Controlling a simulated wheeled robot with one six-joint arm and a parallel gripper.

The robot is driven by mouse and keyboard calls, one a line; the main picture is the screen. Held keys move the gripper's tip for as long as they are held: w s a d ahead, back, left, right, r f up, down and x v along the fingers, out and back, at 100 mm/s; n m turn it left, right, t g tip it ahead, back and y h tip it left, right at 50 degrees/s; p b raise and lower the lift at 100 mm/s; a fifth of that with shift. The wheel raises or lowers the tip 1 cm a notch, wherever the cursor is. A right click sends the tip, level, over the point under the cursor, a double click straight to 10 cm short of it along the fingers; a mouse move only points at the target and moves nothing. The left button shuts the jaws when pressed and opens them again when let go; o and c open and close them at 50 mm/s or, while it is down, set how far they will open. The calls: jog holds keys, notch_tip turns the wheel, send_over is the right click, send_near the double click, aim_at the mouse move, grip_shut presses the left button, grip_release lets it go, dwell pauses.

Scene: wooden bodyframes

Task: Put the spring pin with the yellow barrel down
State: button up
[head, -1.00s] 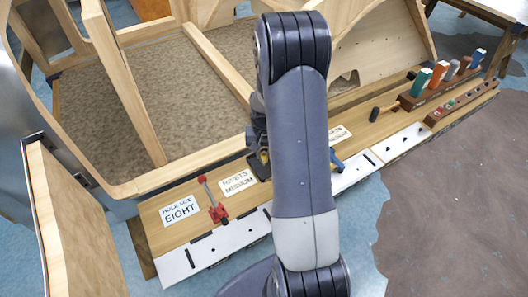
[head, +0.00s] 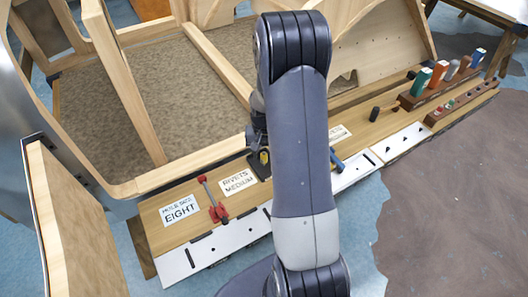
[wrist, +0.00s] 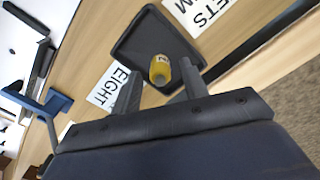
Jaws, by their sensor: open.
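The spring pin with the yellow barrel (wrist: 160,70) stands in a black tray (wrist: 139,46) on the wooden bench. In the head view the yellow barrel (head: 264,157) shows just left of my arm, over the dark tray (head: 256,170). My gripper (wrist: 161,72) is open, with its fingers apart on either side of the barrel in the wrist picture. I see gaps between the fingers and the barrel. In the head view my arm hides most of the gripper.
A red clamp-like tool (head: 217,212) stands left of the tray, near the "EIGHT" card (head: 180,209) and "RIVETS MEDIUM" card (head: 238,181). A rack of coloured blocks (head: 420,98) stands farther right.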

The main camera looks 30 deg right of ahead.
aim_at(264, 154)
notch_tip(264, 154, up, 12)
dwell(0.4)
jog(key=shift+f, duration=0.1)
